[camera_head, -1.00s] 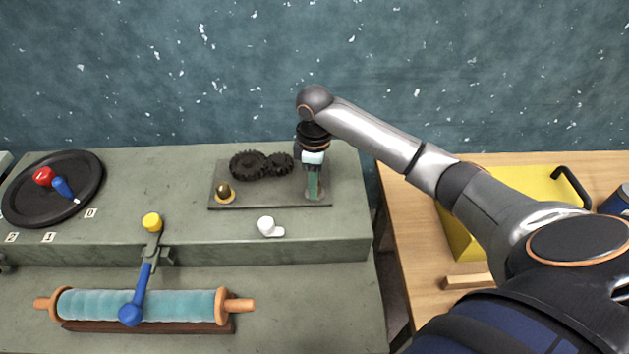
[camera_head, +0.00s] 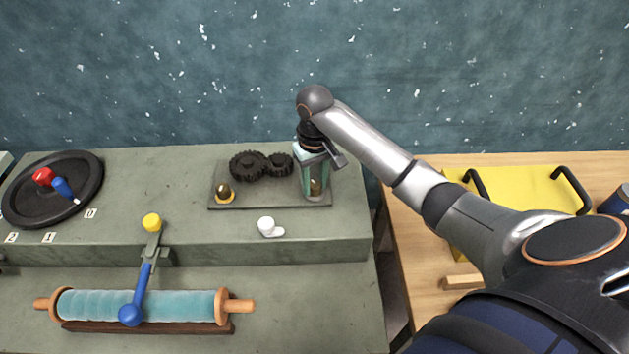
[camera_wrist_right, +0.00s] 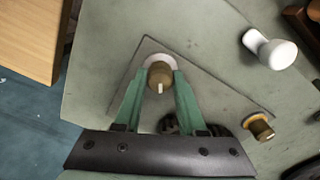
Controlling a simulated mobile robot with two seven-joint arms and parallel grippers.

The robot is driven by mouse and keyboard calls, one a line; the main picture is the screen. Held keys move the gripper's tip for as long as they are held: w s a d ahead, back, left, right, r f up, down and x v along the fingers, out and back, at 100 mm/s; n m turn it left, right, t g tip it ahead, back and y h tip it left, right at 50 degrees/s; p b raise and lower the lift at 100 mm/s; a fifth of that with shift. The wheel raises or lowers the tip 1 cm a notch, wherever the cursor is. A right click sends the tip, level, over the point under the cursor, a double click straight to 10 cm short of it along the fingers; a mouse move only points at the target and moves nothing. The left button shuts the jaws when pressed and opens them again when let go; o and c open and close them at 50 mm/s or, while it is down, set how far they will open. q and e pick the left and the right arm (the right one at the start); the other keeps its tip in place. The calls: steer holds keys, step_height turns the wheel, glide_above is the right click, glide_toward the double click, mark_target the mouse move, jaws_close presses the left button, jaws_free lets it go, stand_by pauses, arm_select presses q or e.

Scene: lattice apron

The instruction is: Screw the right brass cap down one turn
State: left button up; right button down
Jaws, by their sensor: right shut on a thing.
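The right brass cap (camera_wrist_right: 160,75) sits between the fingertips of my right gripper (camera_wrist_right: 160,84) in the right wrist view, with a pale mark on its top. In the head view my right gripper (camera_head: 315,184) points down over the right end of the dark plate (camera_head: 265,205), with the cap (camera_head: 316,187) partly hidden between its green fingers. The gripper is shut on the cap. The left brass cap (camera_head: 224,191) stands on the left end of the plate and also shows in the right wrist view (camera_wrist_right: 262,129). My left gripper is not in view.
Two dark gears (camera_head: 260,165) stand on the plate between the caps. A white knob (camera_head: 268,227) lies in front of the plate. A yellow-topped lever (camera_head: 152,222), a teal roller (camera_head: 140,304) and a black dial (camera_head: 50,190) are left. A yellow tray (camera_head: 520,185) is right.

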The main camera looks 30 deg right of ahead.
steer(key=m, duration=0.4)
steer(key=shift+r+m, duration=0.1)
steer(key=shift+m, duration=0.3)
steer(key=m, duration=0.3)
steer(key=shift+m, duration=0.3)
steer(key=m, duration=0.4)
steer(key=shift+d+m, duration=0.1)
steer(key=shift+m, duration=0.2)
steer(key=m, duration=0.3)
steer(key=shift+m, duration=0.3)
steer(key=m, duration=1.3)
steer(key=shift+m, duration=1.3)
